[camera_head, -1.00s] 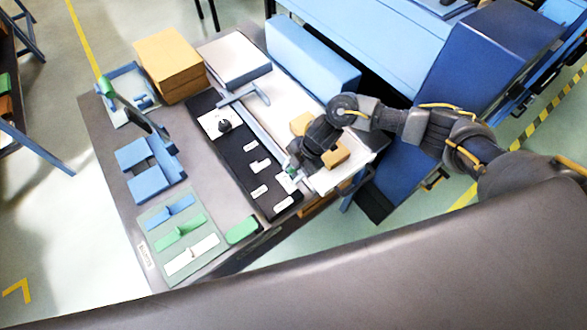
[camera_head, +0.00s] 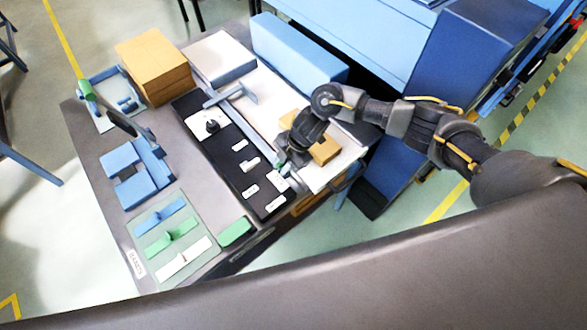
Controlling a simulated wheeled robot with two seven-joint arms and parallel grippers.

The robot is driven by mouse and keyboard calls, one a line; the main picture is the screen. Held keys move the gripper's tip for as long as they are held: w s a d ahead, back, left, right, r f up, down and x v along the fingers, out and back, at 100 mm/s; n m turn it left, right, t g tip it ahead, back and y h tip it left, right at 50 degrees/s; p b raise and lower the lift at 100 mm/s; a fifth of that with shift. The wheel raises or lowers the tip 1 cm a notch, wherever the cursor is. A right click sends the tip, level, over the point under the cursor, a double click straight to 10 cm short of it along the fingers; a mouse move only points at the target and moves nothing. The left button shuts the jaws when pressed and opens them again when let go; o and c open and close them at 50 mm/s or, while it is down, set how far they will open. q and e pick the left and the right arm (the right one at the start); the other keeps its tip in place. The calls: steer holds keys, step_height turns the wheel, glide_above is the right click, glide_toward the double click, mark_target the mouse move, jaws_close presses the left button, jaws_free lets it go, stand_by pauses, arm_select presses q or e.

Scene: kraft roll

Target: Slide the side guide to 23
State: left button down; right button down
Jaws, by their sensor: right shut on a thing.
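A long grey rail (camera_head: 243,116) with a T-shaped end runs along the white bed, beside a black panel. I take the side guide to be the small fitting at the rail's near end, mostly covered by my right gripper. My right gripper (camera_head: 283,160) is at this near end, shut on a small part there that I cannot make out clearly. The black panel (camera_head: 232,172) carries several white labels and a dark knob (camera_head: 212,126). Any scale figures are too small to read. My left gripper is out of view.
Orange-brown blocks (camera_head: 326,151) lie on the bed close to my right gripper. A long blue block (camera_head: 297,50) stands behind. A cardboard-coloured stack (camera_head: 153,65), blue holders (camera_head: 136,174) and a tray of coloured pieces (camera_head: 172,238) stand left. A dark lever (camera_head: 121,122) rises there.

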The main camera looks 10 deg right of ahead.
steer(key=shift+w, duration=0.25)
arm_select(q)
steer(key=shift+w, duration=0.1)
arm_select(e)
steer(key=c, duration=1.3)
jaws_free()
steer(key=shift+s, duration=0.1)
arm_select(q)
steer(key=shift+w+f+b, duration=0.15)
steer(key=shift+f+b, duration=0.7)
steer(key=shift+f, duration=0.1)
arm_select(e)
steer(key=v, duration=1)
steer(key=shift+d+r, duration=0.15)
steer(key=shift+r, duration=0.2)
